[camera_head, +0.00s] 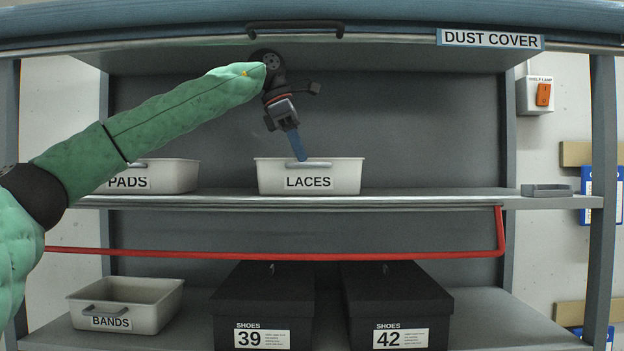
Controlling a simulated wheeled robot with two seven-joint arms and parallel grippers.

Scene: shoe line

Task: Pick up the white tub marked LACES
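The white tub marked LACES (340,178) stands upright on the middle shelf, with a grey handle (319,164) at its front rim. My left gripper (301,158) reaches down from above, tilted, with its blue fingertips at the tub's front rim by the left end of the handle. The fingers overlap in this view, so I cannot tell whether they are open or shut, or whether they touch the tub. My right gripper is not in view.
A PADS tub (172,176) stands left of LACES, partly behind my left arm. A red rail (380,255) runs below the middle shelf (430,198). A raised dust cover (400,57) hangs above. A BANDS tub (150,293) and shoe boxes 39 (262,305) and 42 (397,305) stand below.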

